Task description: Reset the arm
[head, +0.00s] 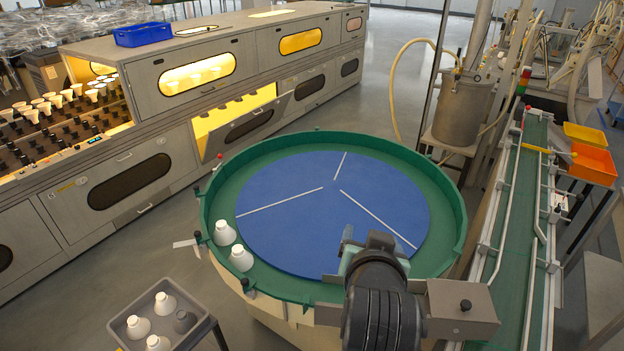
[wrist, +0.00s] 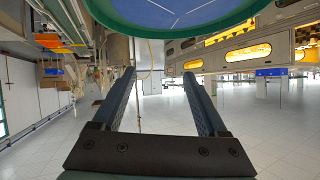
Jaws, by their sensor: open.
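My gripper (wrist: 158,88) shows in the wrist view with its two dark fingers spread apart and nothing between them. In the head view my arm reaches in from the bottom, over the near right edge of the round table, and hides part of its rim. The fingertips are hard to make out there. The round table has a green rim (head: 459,190) and a blue disc (head: 290,235) split by white lines. Two white bulbs (head: 225,233) (head: 241,258) stand on the green ring at the left. The table's edge also shows at the top of the wrist view (wrist: 180,30).
A grey tray (head: 117,328) with several bulbs stands at the lower left. A long grey cabinet (head: 130,160) with lit windows and bulb racks lies behind on the left, a blue bin (head: 143,35) on top. A green conveyor (head: 515,210) runs along the right, near a metal tank (head: 462,108).

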